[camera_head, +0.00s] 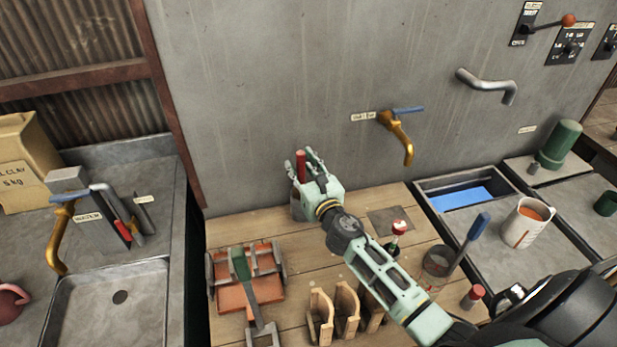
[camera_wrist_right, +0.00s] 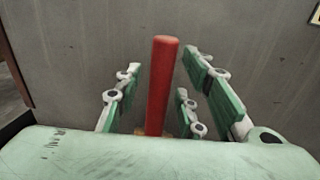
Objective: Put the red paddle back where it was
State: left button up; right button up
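The red paddle's handle (camera_head: 301,165) stands upright at the back of the wooden table, near the wall. My right gripper (camera_head: 308,162) is beside and around this handle. In the right wrist view the red handle (camera_wrist_right: 161,85) rises between the fingers of my right gripper (camera_wrist_right: 165,100). The fingers are spread, with gaps visible on both sides of the handle. The paddle's lower end is hidden by the gripper. A grey holder or cup (camera_head: 297,208) shows partly just below the gripper. My left gripper is not in view.
A brass tap (camera_head: 400,135) juts from the wall. Sinks flank the table.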

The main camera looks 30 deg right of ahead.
jog(key=s+a+b, duration=0.1)
jog(key=s+b, duration=0.1)
jog(key=s, duration=1)
jog(key=shift+a, duration=0.1)
